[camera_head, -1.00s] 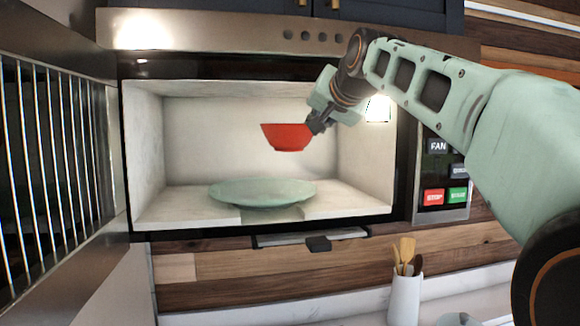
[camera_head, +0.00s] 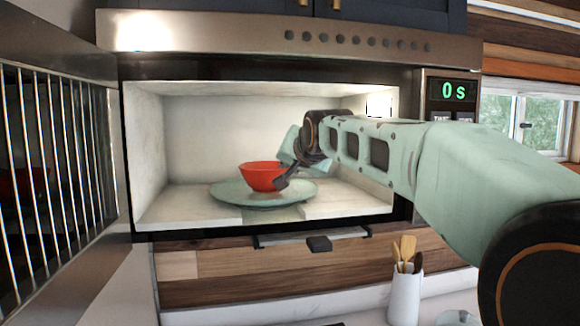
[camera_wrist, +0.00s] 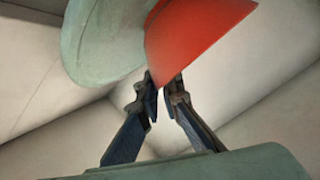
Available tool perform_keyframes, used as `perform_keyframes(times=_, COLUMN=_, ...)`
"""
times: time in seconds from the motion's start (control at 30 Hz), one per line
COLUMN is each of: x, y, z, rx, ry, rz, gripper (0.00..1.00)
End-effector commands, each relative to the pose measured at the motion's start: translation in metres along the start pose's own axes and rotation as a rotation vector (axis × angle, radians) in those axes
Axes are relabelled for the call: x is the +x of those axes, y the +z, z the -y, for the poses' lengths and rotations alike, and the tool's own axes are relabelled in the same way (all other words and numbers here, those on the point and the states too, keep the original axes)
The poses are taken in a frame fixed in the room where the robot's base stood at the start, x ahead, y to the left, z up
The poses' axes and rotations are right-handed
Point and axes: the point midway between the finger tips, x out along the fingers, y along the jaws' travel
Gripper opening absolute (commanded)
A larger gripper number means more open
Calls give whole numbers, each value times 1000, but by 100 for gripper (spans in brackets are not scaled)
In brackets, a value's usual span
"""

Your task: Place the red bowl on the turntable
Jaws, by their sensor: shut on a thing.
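The red bowl (camera_head: 262,176) is upright inside the microwave, over the middle of the pale green turntable (camera_head: 232,197). In the head view its base looks at or just above the turntable; I cannot tell for sure if they touch. My gripper (camera_head: 281,184) reaches in from the right and is shut on the bowl's right side. In the wrist view the fingertips (camera_wrist: 162,98) pinch the edge of the red bowl (camera_wrist: 195,38), with the turntable (camera_wrist: 100,45) beside it at the upper left.
The microwave cavity (camera_head: 205,115) is open, with its walls close around my arm. The open door (camera_head: 60,170) with its bars stands at the left. A white crock (camera_head: 404,298) of wooden utensils stands below right. The cavity's space above the bowl is clear.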

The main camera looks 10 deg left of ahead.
Motion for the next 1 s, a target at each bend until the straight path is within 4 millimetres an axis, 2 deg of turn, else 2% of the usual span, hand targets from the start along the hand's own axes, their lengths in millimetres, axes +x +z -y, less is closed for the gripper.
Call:
perform_keyframes(times=0.23, x=1, y=2, z=-1, rx=1, ry=-2, rz=-2, gripper=0)
perform_keyframes(times=0.3, x=1, y=2, z=-1, rx=0, ry=0, rz=0, gripper=11)
perform_keyframes(times=0.43, x=1, y=2, z=-1, rx=0, ry=0, rz=0, gripper=23)
perform_keyframes(times=1.0, x=-4, y=-3, z=1, rx=1, ry=-1, rz=-1, gripper=23)
